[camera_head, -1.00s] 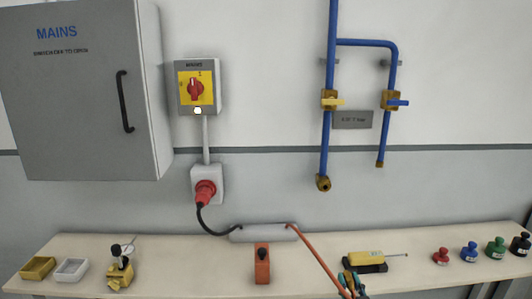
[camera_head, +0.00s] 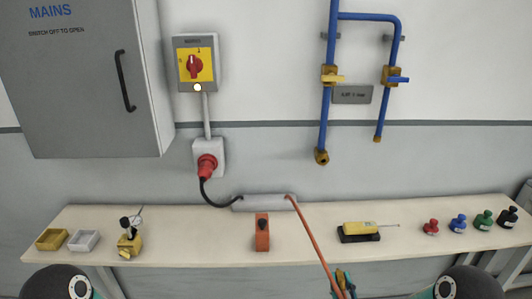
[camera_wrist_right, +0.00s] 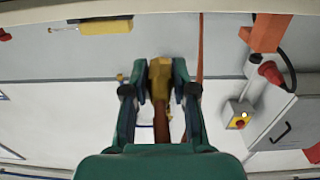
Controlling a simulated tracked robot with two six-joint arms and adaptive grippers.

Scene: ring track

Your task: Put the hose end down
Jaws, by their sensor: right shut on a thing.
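My right gripper (camera_head: 343,280) shows at the bottom edge of the head view, in front of the bench. In the right wrist view its fingers (camera_wrist_right: 160,95) are shut around the hose end, a brass fitting (camera_wrist_right: 160,72) on a brown-orange hose. The orange hose (camera_head: 312,240) runs from the grey box (camera_head: 265,203) at the back of the bench, over the front edge, down to the gripper. Its lower part is partly hidden by the gripper. My left gripper is out of view.
The bench (camera_head: 200,220) holds a yellow tool (camera_head: 360,228) on a black base, an orange block (camera_head: 262,232), small trays (camera_head: 84,240), a brass valve (camera_head: 129,243) and several coloured knobs (camera_head: 484,219) at right. Blue pipes (camera_head: 326,110) hang on the wall. Bare bench lies between these things.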

